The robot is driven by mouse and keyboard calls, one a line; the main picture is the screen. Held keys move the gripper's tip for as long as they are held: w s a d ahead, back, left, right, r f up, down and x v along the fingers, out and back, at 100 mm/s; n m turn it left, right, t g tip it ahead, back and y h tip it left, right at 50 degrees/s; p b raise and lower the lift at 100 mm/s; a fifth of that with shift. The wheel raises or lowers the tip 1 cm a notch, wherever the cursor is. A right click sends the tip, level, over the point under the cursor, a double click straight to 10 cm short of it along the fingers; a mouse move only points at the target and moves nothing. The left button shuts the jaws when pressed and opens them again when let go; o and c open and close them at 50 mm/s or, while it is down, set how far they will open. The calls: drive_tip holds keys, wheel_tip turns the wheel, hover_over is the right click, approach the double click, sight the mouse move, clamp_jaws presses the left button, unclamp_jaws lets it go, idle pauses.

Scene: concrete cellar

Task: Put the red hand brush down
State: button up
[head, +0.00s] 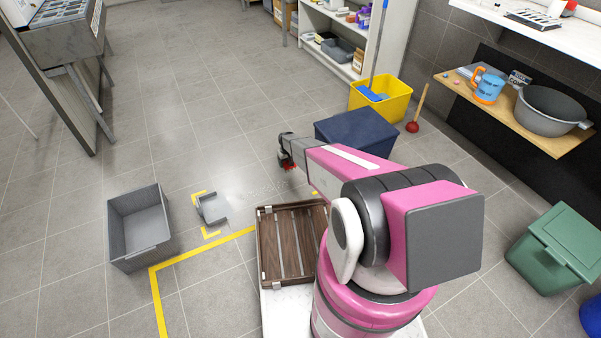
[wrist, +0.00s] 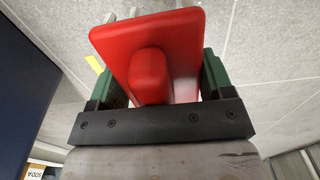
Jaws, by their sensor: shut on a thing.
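The red hand brush (wrist: 185,40) fills the middle of the wrist view, between the two green fingers of my gripper (wrist: 155,85). My gripper is shut on it. In the head view my gripper (head: 286,158) is at the end of my pink arm, over the floor left of the dark blue bin, and only a small red bit of the brush (head: 291,167) shows below it. The rest of the brush is hidden there by my gripper and arm. The brush looks held clear of the floor.
A grey dustpan (head: 212,208) lies on the floor between yellow corner marks. A grey crate (head: 140,255) stands left of it. A brown slatted tray (head: 262,250) is by my base. A dark blue bin (head: 357,128) and yellow bucket (head: 393,105) stand right. Floor beyond the dustpan is clear.

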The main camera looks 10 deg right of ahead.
hover_over(301, 174)
wheel_tip(301, 174, down, 5)
drive_tip(key=shift+w+a+r, duration=0.15)
drive_tip(key=shift+r, duration=0.05)
drive_tip(key=shift+f, duration=2)
drive_tip(key=shift+f, duration=0.1)
drive_tip(key=o, duration=0.8)
drive_tip(key=shift+o, duration=0.2)
wheel_tip(301, 174, up, 12)
drive_tip(key=s+r+m, duration=0.1)
drive_tip(key=s+r, duration=1.7)
drive_tip(key=r, duration=0.3)
drive_tip(key=s+r+m, duration=0.2)
drive_tip(key=s+r, duration=1.7)
drive_tip(key=r, duration=0.2)
drive_tip(key=shift+r+m, duration=0.2)
drive_tip(key=shift+m, duration=0.1)
